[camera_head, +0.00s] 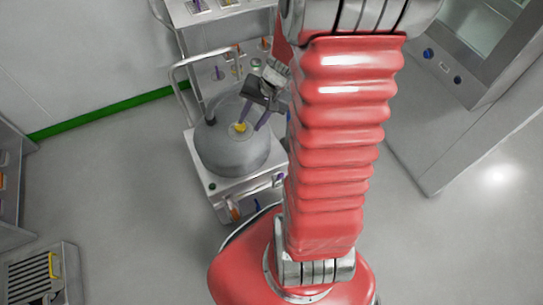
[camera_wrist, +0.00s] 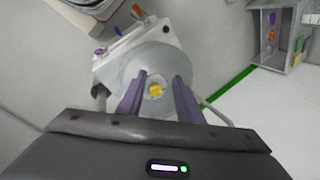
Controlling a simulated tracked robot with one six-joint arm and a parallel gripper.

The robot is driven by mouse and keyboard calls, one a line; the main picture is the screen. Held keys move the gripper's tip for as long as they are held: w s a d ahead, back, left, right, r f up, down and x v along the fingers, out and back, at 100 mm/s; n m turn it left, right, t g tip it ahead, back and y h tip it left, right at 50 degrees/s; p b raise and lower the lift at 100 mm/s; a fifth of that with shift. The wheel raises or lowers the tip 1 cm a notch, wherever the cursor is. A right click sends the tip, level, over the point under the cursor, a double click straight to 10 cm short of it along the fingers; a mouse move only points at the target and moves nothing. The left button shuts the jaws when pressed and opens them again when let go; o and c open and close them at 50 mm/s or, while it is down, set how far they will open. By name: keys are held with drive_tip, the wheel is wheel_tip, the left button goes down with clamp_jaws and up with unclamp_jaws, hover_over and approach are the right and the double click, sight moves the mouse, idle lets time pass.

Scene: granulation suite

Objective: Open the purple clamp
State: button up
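A small purple part (camera_head: 280,177), which may be the purple clamp, is at the right side of the cart's front. In the wrist view a purple part (camera_wrist: 101,51) shows at the cart's left edge; its details are too small to tell. My gripper (camera_head: 251,122) is above the grey domed vessel, pointing down at its top. In the wrist view my gripper (camera_wrist: 155,84) has its two purplish fingers spread apart with nothing held. A yellow fitting (camera_wrist: 156,90) on the vessel's top shows between the fingers; whether they touch it cannot be told.
The vessel (camera_head: 230,153) stands on a white cart (camera_head: 218,190) with a rail handle (camera_head: 203,55). An orange part (camera_head: 235,212) and a blue one are on the cart's front. A shelf rack (camera_head: 225,24) stands behind, a steel cabinet (camera_head: 452,110) to the right. Open floor lies left.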

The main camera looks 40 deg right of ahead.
drive_tip(key=s+d+f+m, duration=0.3)
drive_tip(key=d+f+m, duration=0.3)
drive_tip(key=f, duration=0.5)
drive_tip(key=m, duration=0.4)
approach(281, 176)
drive_tip(key=s+d+r, duration=0.1)
drive_tip(key=d+r, duration=0.1)
drive_tip(key=shift+d+y, duration=0.2)
drive_tip(key=shift+y, duration=0.1)
drive_tip(key=shift+f, duration=0.15)
drive_tip(key=shift+w+x, duration=0.15)
drive_tip(key=shift+x, duration=3.25)
drive_tip(key=shift+w+x, duration=0.2)
drive_tip(key=shift+x, duration=3.15)
drive_tip(key=shift+a, duration=0.1)
drive_tip(key=shift+c, duration=0.2)
clamp_jaws()
drive_tip(key=shift+a, duration=0.1)
